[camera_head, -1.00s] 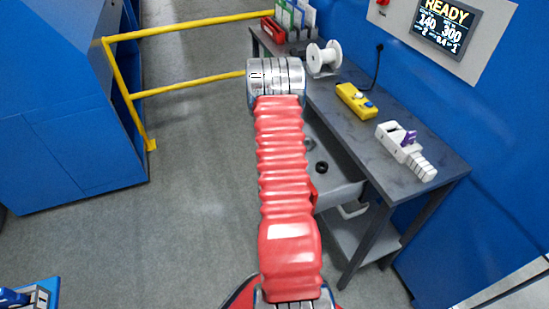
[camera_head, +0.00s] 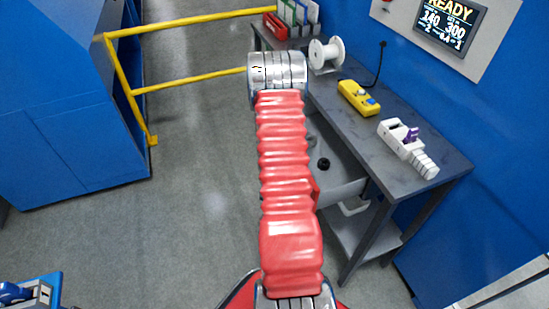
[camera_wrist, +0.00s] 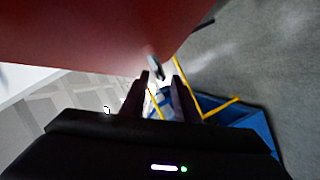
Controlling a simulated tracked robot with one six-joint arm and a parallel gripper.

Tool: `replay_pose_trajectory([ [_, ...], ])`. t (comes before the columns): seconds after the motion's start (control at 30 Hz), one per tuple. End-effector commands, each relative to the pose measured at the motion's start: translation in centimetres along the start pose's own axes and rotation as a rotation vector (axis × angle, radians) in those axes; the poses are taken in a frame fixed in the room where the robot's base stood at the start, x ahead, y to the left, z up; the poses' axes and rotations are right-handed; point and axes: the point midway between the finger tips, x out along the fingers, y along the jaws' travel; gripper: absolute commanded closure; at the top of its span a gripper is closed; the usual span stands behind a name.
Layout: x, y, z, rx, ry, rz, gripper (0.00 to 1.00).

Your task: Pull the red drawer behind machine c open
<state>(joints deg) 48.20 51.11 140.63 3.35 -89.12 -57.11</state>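A drawer with pale grey walls (camera_head: 345,190) stands pulled out from under the workbench in the head view; a dark ring lies in it. My arm covers its left part, and its front face is mostly hidden. In the wrist view a red surface (camera_wrist: 90,35), seemingly the red drawer front, fills the upper left, with a small grey metal piece, perhaps its handle (camera_wrist: 155,67), at its lower edge. My gripper (camera_wrist: 161,70) has its two dark fingers apart, close by this piece. Contact cannot be told. The fingers are hidden in the head view.
The grey workbench (camera_head: 405,125) holds a white spool (camera_head: 326,54), a yellow device (camera_head: 358,98) and a white-purple tool (camera_head: 408,146). A yellow rail (camera_head: 190,82) and blue machine (camera_head: 60,110) stand at left. The grey floor (camera_head: 190,220) between is clear.

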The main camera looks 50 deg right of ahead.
Motion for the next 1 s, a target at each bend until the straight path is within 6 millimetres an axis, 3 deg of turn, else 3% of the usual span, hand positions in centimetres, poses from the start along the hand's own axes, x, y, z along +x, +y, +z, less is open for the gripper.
replay_pose_trajectory([
  [0.1,-1.8,-0.1,0.1,0.0,-0.002,-0.003,0.72],
  [0.3,-3.4,-0.1,0.1,0.0,-0.002,-0.002,0.72],
  [1.0,-3.4,0.0,0.0,0.002,0.0,-0.003,0.72],
])
